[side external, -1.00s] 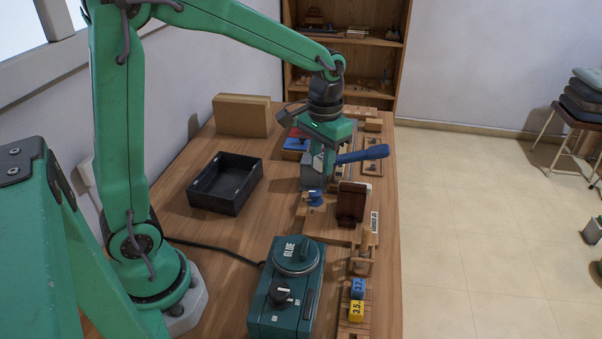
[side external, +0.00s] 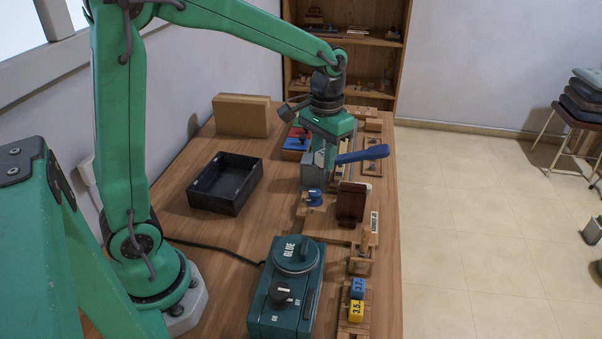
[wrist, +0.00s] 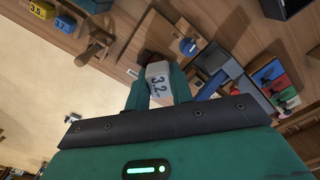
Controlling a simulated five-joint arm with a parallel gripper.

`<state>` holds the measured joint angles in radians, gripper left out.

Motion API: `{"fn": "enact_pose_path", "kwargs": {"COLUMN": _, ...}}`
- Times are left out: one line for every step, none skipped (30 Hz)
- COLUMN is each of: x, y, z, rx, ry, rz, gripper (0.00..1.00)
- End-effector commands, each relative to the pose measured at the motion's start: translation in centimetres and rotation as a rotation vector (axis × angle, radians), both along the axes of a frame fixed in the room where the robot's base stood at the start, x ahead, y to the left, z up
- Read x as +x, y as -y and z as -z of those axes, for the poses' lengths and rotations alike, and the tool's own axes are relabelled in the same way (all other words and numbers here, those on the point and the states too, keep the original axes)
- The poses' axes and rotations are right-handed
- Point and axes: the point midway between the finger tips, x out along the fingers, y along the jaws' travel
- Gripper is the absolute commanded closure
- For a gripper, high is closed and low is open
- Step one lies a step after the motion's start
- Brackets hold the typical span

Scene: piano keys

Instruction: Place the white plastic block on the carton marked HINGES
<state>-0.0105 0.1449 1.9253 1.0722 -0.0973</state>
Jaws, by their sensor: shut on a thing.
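The white plastic block (wrist: 158,76), printed "3.2", is between the fingers of my gripper in the wrist view. My gripper (side external: 322,164) is shut on it; in the side view the fingers and nearby objects mostly hide the block. No HINGES marking is readable in either view, so I cannot tell which box is that carton.
A blue handle (side external: 362,154) sticks out beside my gripper, by a grey box. A brown upright piece (side external: 352,203) stands in front. A black open tray (side external: 226,182) is at left, a teal machine (side external: 286,288) in front.

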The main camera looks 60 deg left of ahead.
Motion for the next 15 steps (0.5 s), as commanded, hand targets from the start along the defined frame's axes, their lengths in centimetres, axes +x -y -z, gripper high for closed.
{"fn": "enact_pose_path", "kwargs": {"x": -0.6, "y": -0.2, "z": 0.3, "rx": 0.000, "ry": 0.000, "rz": -0.036, "gripper": 1.00}}
{"fn": "enact_pose_path", "kwargs": {"x": -0.9, "y": -0.3, "z": 0.6, "rx": 0.000, "ry": 0.000, "rz": -0.063, "gripper": 1.00}}
{"fn": "enact_pose_path", "kwargs": {"x": -1.4, "y": -0.4, "z": 1.0, "rx": 0.000, "ry": -0.001, "rz": -0.100, "gripper": 1.00}}
{"fn": "enact_pose_path", "kwargs": {"x": -1.8, "y": -0.5, "z": 1.2, "rx": 0.000, "ry": 0.000, "rz": -0.130, "gripper": 1.00}}
{"fn": "enact_pose_path", "kwargs": {"x": -2.3, "y": -0.6, "z": 1.5, "rx": 0.000, "ry": -0.001, "rz": -0.161, "gripper": 1.00}}
{"fn": "enact_pose_path", "kwargs": {"x": -2.9, "y": -0.7, "z": 1.9, "rx": 0.000, "ry": -0.001, "rz": -0.205, "gripper": 1.00}}
{"fn": "enact_pose_path", "kwargs": {"x": -3.3, "y": -0.8, "z": 2.2, "rx": 0.000, "ry": -0.001, "rz": -0.239, "gripper": 1.00}}
{"fn": "enact_pose_path", "kwargs": {"x": -3.8, "y": -0.9, "z": 2.5, "rx": 0.000, "ry": -0.001, "rz": -0.273, "gripper": 1.00}}
{"fn": "enact_pose_path", "kwargs": {"x": -4.5, "y": -1.0, "z": 3.0, "rx": 0.000, "ry": 0.000, "rz": -0.318, "gripper": 1.00}}
{"fn": "enact_pose_path", "kwargs": {"x": -5.0, "y": -1.1, "z": 3.3, "rx": 0.000, "ry": -0.002, "rz": -0.352, "gripper": 1.00}}
{"fn": "enact_pose_path", "kwargs": {"x": -5.4, "y": -1.2, "z": 3.6, "rx": 0.000, "ry": 0.000, "rz": -0.385, "gripper": 1.00}}
{"fn": "enact_pose_path", "kwargs": {"x": -6.1, "y": -1.3, "z": 4.0, "rx": 0.000, "ry": 0.000, "rz": -0.428, "gripper": 1.00}}
{"fn": "enact_pose_path", "kwargs": {"x": -6.5, "y": -1.4, "z": 4.3, "rx": 0.000, "ry": -0.001, "rz": -0.458, "gripper": 1.00}}
{"fn": "enact_pose_path", "kwargs": {"x": -6.9, "y": -1.4, "z": 4.5, "rx": 0.000, "ry": 0.000, "rz": -0.488, "gripper": 1.00}}
{"fn": "enact_pose_path", "kwargs": {"x": -7.5, "y": -1.5, "z": 4.9, "rx": 0.000, "ry": -0.001, "rz": -0.524, "gripper": 1.00}}
